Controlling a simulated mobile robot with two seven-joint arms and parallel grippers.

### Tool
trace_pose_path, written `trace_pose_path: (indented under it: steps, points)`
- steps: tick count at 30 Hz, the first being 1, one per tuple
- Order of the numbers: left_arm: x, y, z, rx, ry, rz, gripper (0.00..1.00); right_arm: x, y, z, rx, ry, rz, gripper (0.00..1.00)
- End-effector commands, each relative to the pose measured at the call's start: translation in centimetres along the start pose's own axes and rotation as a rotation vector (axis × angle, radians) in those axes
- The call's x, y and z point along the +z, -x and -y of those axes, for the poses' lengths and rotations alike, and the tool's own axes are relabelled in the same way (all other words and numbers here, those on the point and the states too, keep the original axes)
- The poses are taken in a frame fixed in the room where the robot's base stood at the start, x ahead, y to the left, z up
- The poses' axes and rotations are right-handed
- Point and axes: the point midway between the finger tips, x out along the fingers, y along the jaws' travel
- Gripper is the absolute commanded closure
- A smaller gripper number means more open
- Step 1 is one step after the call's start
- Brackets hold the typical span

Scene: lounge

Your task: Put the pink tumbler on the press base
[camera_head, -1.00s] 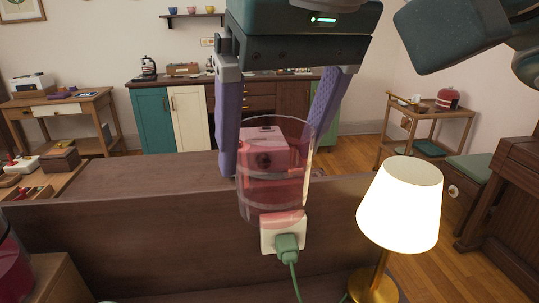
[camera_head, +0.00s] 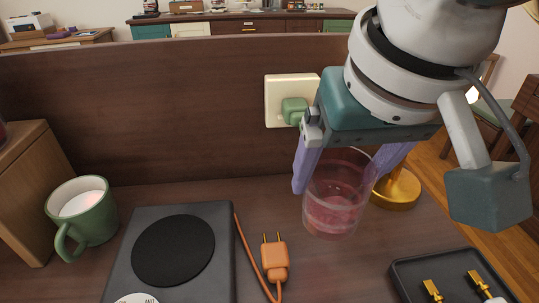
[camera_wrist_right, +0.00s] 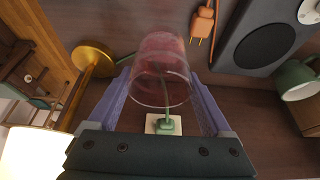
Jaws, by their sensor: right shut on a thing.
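The pink tumbler (camera_head: 335,212) is a clear, pink-tinted cup. My right gripper (camera_head: 345,178) is shut on it, with a purple finger on each side. It is held upright in the head view, in front of the dark wood back panel. It also shows between the fingers in the right wrist view (camera_wrist_right: 162,68). A dark grey slab with a round black pad (camera_head: 173,250), which looks like the press base, lies to the left of the tumbler. The pad is bare. Whether the tumbler touches the desk I cannot tell. My left gripper is not in view.
An orange plug with its cord (camera_head: 274,262) lies between the slab and the tumbler. A green mug (camera_head: 84,213) stands left of the slab. A black tray (camera_head: 435,268) with gold-pronged pieces is front right. A gold lamp base (camera_head: 398,190) stands close behind the tumbler.

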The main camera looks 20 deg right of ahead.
Motion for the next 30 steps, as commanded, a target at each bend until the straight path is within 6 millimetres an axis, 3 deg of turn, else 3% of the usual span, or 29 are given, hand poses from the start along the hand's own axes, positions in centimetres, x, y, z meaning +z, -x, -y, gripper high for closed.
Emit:
trace_pose_path:
  steps: [1,7,14,27,28,30]
  points:
    - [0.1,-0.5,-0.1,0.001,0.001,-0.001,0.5,0.5,-1.1,-0.1,0.002,0.0,0.001,0.9]
    - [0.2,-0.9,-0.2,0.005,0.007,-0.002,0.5,1.1,-2.7,0.0,0.001,0.0,-0.001,0.9]
    - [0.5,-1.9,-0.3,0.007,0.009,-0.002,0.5,2.4,-6.0,0.0,0.001,-0.001,-0.001,0.9]
    - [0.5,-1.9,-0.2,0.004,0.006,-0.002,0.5,2.7,-6.5,0.0,-0.001,0.0,-0.001,0.9]
    - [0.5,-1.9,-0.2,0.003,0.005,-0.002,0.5,2.7,-6.5,0.0,0.0,0.0,0.0,0.13]
    - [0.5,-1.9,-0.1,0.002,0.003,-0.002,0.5,2.7,-6.5,0.0,0.0,0.0,-0.001,0.05]
